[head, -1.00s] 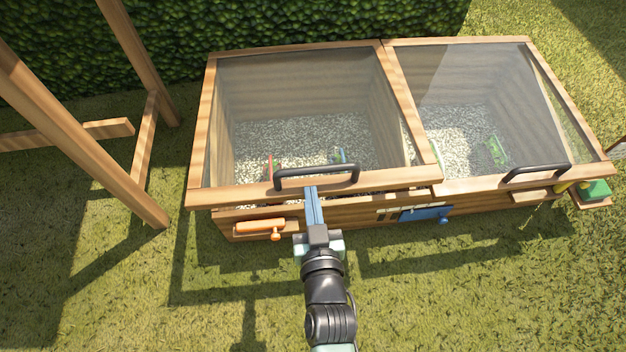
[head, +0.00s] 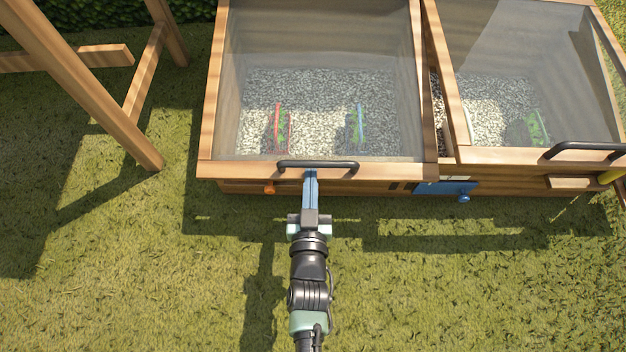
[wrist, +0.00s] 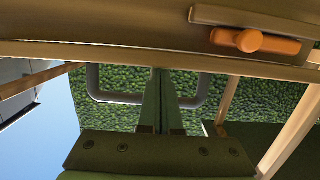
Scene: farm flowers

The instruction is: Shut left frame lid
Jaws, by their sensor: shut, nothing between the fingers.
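The left frame lid (head: 212,120) is a glass pane in a wooden frame with a black bar handle (head: 318,165) on its front rail. The handle also shows in the wrist view (wrist: 115,98). In the head view the front rail overhangs the box front and mostly hides the orange latch (head: 270,188). I cannot tell how far the lid is raised. My gripper (head: 311,172) is shut and empty. Its blue fingertips are at the front rail by the middle of the handle; whether they touch is unclear.
The right lid (head: 495,155) has its own black handle (head: 585,149). A gravel gap shows between the lids. A blue latch (head: 447,187) is on the box front. A wooden post structure (head: 90,85) stands at left. Grass (head: 420,290) in front is open.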

